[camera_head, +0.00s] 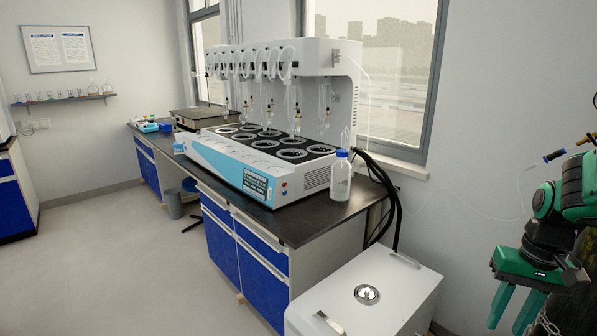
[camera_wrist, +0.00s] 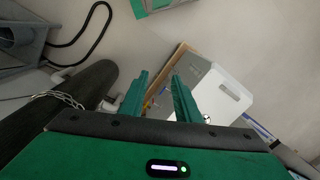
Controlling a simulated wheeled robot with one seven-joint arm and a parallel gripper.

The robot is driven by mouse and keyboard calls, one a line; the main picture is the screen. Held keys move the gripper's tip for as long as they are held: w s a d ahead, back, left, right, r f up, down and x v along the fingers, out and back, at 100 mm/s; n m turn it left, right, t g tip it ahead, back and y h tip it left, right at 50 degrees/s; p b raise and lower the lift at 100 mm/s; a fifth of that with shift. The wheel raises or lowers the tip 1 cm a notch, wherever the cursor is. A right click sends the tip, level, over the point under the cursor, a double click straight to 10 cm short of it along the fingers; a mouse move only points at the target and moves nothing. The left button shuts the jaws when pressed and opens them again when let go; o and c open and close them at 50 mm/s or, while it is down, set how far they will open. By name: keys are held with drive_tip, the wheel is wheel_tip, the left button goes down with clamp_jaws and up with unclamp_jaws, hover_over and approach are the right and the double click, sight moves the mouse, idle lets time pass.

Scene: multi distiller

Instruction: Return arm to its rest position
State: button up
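My arm shows at the right edge of the head view, with my green gripper (camera_head: 515,308) pointing down, to the right of the white cabinet and clear of it. Its two fingers are apart with nothing between them. In the wrist view my gripper (camera_wrist: 159,80) also shows two green fingers spread apart and empty. Part of the arm is cut off by the picture edge.
A white floor cabinet (camera_head: 400,280) stands left of my gripper; it also shows in the wrist view (camera_wrist: 228,92). The dark bench (camera_head: 310,222) holds the multi distiller (camera_head: 225,165) and a blue-capped bottle (camera_head: 341,178). Black hoses (camera_head: 393,200) hang behind. The floor at left is clear.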

drive_tip(key=s+a+r+m, duration=0.1)
drive_tip(key=s+a+r, duration=0.2)
drive_tip(key=s, duration=0.8)
drive_tip(key=shift+a+r+h, duration=0.15)
drive_tip(key=shift+r+h, duration=0.05)
drive_tip(key=shift+h, duration=0.1)
drive_tip(key=shift+w, duration=0.1)
drive_tip(key=shift+w+f, duration=0.25)
drive_tip(key=shift+w, duration=0.35)
